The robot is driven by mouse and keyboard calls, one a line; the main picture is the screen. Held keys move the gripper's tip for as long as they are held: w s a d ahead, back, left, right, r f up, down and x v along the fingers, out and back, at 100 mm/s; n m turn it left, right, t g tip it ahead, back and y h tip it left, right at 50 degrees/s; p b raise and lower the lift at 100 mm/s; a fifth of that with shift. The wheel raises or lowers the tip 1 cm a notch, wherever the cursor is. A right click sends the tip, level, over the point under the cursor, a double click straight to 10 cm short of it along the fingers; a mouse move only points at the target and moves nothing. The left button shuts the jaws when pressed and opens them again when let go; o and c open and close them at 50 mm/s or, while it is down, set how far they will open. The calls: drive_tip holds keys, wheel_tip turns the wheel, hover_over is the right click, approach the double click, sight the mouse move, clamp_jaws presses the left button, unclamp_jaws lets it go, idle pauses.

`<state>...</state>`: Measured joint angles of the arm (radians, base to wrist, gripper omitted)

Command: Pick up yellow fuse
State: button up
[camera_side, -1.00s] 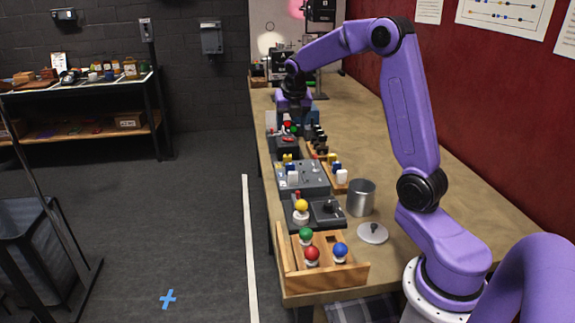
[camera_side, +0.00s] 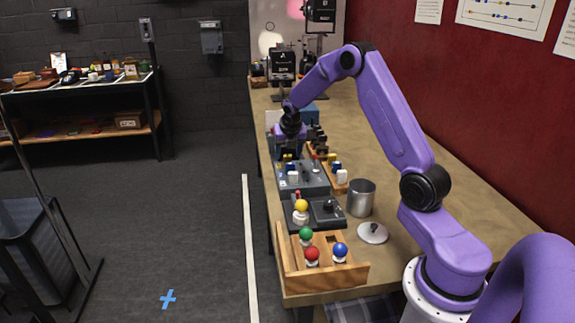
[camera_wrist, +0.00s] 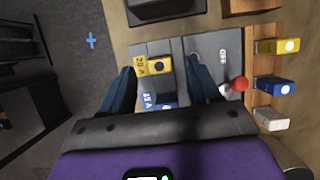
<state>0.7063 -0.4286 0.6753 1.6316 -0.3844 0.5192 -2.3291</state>
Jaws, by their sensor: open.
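A yellow fuse (camera_wrist: 155,65) marked 20 A sits in the grey fuse panel (camera_wrist: 203,46), between my fingers in the wrist view. A blue fuse (camera_wrist: 160,98) marked 15 A sits just below it in that view. A second yellow fuse (camera_wrist: 277,46) stands in the wooden rack at the right. My gripper (camera_wrist: 160,66) is open and empty, with one finger on each side of the panel's yellow fuse; contact cannot be told.
A red-knobbed lever (camera_wrist: 238,84) stands close beside my right finger. The rack also holds a blue fuse (camera_wrist: 273,85) and a white fuse (camera_wrist: 271,118). A metal can (camera_side: 361,197) and its lid (camera_side: 372,233) stand nearer on the table.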

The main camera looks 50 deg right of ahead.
sight(288, 156)
drive_tip(key=shift+x, duration=1.65)
drive_tip(key=c, duration=1)
drive_tip(key=shift+c, duration=0.2)
drive_tip(key=shift+r, duration=0.15)
drive_tip(key=shift+w+r, duration=0.1)
drive_tip(key=shift+r, duration=0.5)
drive_tip(key=s+a+r, duration=0.6)
drive_tip(key=s+r, duration=0.5)
drive_tip(key=s, duration=0.1)
drive_tip(key=shift+s+r, duration=0.25)
drive_tip(key=shift+s, duration=0.15)
